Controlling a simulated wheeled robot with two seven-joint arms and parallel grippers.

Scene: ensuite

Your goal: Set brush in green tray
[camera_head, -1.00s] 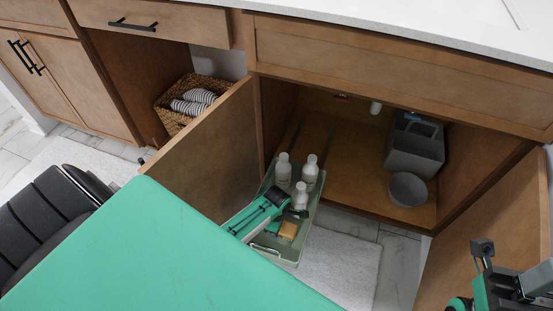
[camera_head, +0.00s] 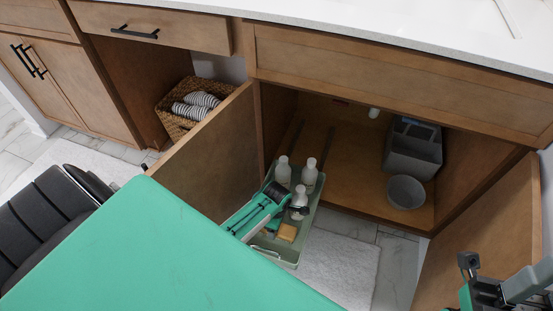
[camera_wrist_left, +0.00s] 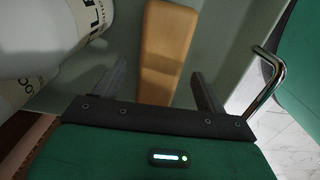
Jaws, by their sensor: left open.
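The green tray (camera_head: 307,222) is pulled partly out of the open cabinet, over the floor. A tan, wooden-looking block, probably the brush (camera_head: 287,232), lies in its near end. It also shows as a long tan piece in the left wrist view (camera_wrist_left: 168,45). My left gripper (camera_head: 297,211) is open above the tray, next to the white bottles. In the left wrist view its fingers (camera_wrist_left: 160,88) are spread either side of the tan piece, not closed on it. My right gripper (camera_head: 500,283) is at the lower right, away from the tray; its jaw gap is unclear.
White bottles (camera_head: 310,178) stand in the tray close to my left gripper. A grey caddy (camera_head: 413,150) and grey bowl (camera_head: 406,192) are in the cabinet on the right. Open doors (camera_head: 213,155) flank the tray. A wicker basket (camera_head: 178,122) sits in the left shelf space.

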